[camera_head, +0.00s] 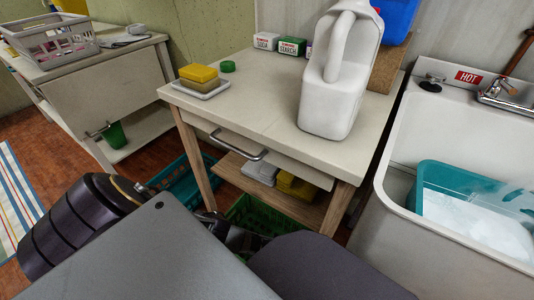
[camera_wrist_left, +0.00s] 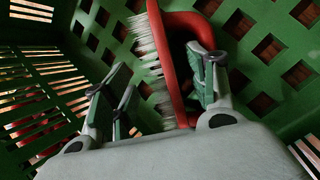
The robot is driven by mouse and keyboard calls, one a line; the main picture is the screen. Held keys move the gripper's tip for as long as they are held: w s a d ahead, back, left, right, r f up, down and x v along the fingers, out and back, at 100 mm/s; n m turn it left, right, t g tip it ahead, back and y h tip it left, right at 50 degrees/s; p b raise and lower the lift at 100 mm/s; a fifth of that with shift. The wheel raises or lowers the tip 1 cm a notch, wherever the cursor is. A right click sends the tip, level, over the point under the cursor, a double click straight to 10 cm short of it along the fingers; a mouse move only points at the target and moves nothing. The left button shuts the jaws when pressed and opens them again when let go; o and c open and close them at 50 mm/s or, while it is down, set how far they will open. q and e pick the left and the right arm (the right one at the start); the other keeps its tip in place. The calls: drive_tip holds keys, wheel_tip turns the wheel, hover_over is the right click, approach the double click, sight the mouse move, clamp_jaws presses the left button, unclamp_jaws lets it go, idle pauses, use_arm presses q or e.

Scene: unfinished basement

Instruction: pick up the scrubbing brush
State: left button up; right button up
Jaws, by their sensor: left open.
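The scrubbing brush (camera_wrist_left: 170,70) has a red body with a looped handle and white bristles. It leans on its side inside a green crate with a lattice wall (camera_wrist_left: 105,45) in the left wrist view. My left gripper (camera_wrist_left: 162,72) is open, with the brush between its fingers. One finger overlaps the red handle on the right; the others are left of the bristles. I cannot tell whether they touch it. In the head view the crate (camera_head: 250,212) is under the table, partly covered by my arm, and the brush is hidden. My right gripper is not in view.
The table (camera_head: 235,104) above the crate carries a white jug (camera_head: 335,95), a sponge on a dish (camera_head: 199,79) and small boxes. A teal basket (camera_head: 185,180) stands left of the crate. A sink (camera_head: 460,125) with a teal tub is on the right.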

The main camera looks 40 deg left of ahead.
use_arm(q)
drive_tip(key=shift+a+f, duration=0.1)
drive_tip(key=shift+f, duration=0.1)
idle(0.4)
drive_tip(key=shift+c, duration=0.6)
drive_tip(key=c, duration=1.1)
drive_tip(key=shift+c, duration=0.2)
drive_tip(key=shift+r, duration=0.1)
